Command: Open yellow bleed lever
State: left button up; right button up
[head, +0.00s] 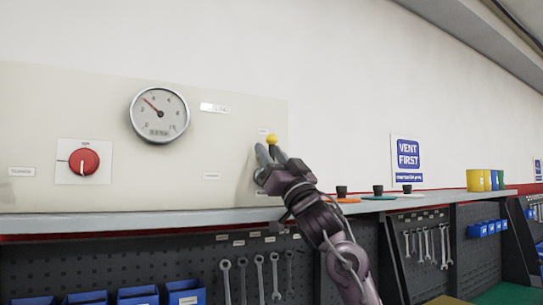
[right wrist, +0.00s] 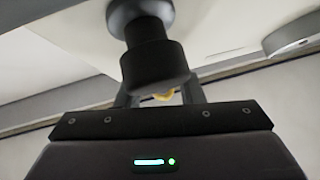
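The yellow bleed lever shows as a round yellow knob (head: 272,139) on the pale panel, right of the gauge. My right gripper (head: 268,153) is at the lever, just below the knob, with its fingers apart. My left gripper is not in view.
The panel (head: 60,110) carries a round gauge (head: 159,112) and a red knob (head: 84,162). A grey shelf (head: 110,222) runs below it. Right of my arm are dark-topped items (head: 378,191), a blue VENT FIRST sign (head: 407,155) and yellow bins (head: 478,180). Wrenches (head: 260,277) hang below.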

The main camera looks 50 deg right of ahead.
jog(key=b+v, duration=0.5)
jog(key=v, duration=0.2)
jog(key=shift+s+f+b, duration=0.3)
jog(key=shift+f+b, duration=0.05)
jog(key=shift+b, duration=0.05)
